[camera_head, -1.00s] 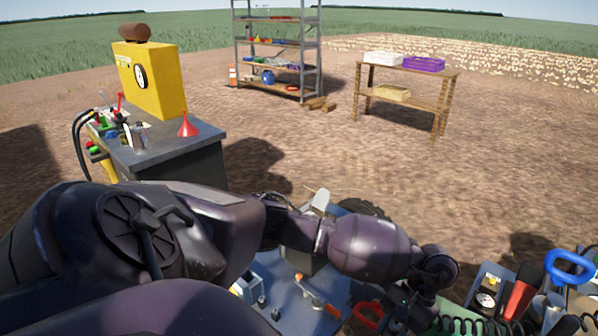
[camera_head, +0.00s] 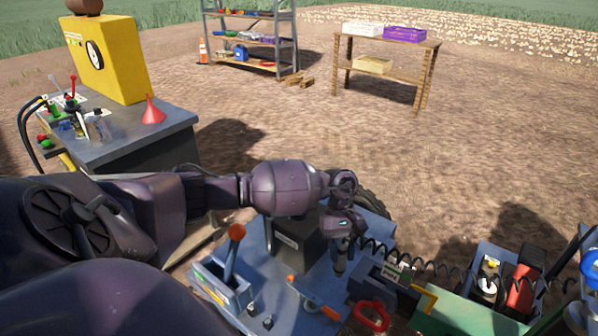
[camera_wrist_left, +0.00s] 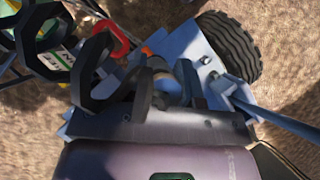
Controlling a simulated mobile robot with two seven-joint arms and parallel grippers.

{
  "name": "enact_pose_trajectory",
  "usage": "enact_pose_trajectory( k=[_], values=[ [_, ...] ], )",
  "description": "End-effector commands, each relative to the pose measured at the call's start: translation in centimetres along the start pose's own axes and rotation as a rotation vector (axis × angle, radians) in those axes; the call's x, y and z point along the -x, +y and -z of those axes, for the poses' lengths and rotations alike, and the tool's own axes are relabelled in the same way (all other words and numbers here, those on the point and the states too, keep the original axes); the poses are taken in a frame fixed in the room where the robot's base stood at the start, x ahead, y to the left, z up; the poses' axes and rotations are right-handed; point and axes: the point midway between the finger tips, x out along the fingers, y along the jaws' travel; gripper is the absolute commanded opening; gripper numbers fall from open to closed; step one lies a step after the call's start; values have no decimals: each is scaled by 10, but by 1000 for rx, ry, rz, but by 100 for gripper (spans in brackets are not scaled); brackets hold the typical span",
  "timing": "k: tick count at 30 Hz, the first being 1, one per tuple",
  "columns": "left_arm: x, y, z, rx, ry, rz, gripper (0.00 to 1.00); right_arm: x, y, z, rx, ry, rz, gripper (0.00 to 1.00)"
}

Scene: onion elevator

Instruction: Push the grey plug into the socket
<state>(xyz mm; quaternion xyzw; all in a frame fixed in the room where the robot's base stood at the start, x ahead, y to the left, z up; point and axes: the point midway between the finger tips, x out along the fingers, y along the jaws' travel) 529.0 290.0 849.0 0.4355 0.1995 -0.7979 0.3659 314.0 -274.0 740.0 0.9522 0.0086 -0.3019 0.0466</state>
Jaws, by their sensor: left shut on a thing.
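My left gripper (camera_head: 342,246) points down over the blue deck of the machine, right of a dark box. It is shut on the grey plug (camera_head: 340,264), which is small and partly hidden by the fingers. A black coiled cable (camera_head: 405,262) runs from near the gripper to the right. In the left wrist view, the plug (camera_wrist_left: 160,78) shows between the fingers, with the coils large and close at the left. I cannot clearly make out the socket or whether the plug touches anything. My right gripper is not in view.
The blue deck (camera_head: 268,290) carries an orange-knobbed lever (camera_head: 234,250), the dark box (camera_head: 296,240) and an orange-ended handle. A red ring (camera_head: 371,316) lies near the front. A green-and-grey case is at the right. A bench with a red funnel (camera_head: 152,111) stands at the left.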

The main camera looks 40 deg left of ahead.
Motion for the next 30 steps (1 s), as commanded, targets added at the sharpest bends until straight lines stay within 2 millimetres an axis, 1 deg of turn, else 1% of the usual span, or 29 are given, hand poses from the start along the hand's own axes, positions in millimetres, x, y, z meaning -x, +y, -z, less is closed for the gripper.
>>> enact_pose_trajectory(
  k=[1, 3, 6, 9, 15, 18, 21, 24, 27, 30],
  values=[
    [3, -5, 25, 134, -5, -77, 1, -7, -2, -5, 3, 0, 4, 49],
    [18, -9, 50, 307, -3, -188, 1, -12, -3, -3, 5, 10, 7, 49],
    [42, -16, 83, 538, 1, -337, 1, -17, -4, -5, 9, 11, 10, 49],
    [65, -24, 112, 748, 3, -472, 1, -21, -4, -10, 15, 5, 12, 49],
    [114, -43, 162, 1112, 7, -709, 1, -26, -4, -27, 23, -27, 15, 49],
    [138, -53, 181, 1264, 8, -808, 1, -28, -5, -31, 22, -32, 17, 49],
    [158, -61, 196, 1388, 8, -887, 1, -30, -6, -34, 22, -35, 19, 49],
    [174, -68, 206, 1479, 7, -947, 1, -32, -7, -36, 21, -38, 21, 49],
    [186, -72, 212, 1539, 5, -985, 1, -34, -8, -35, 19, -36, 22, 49],
    [192, -74, 214, 1568, 3, -1005, 1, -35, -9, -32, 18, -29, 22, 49]
  ],
)
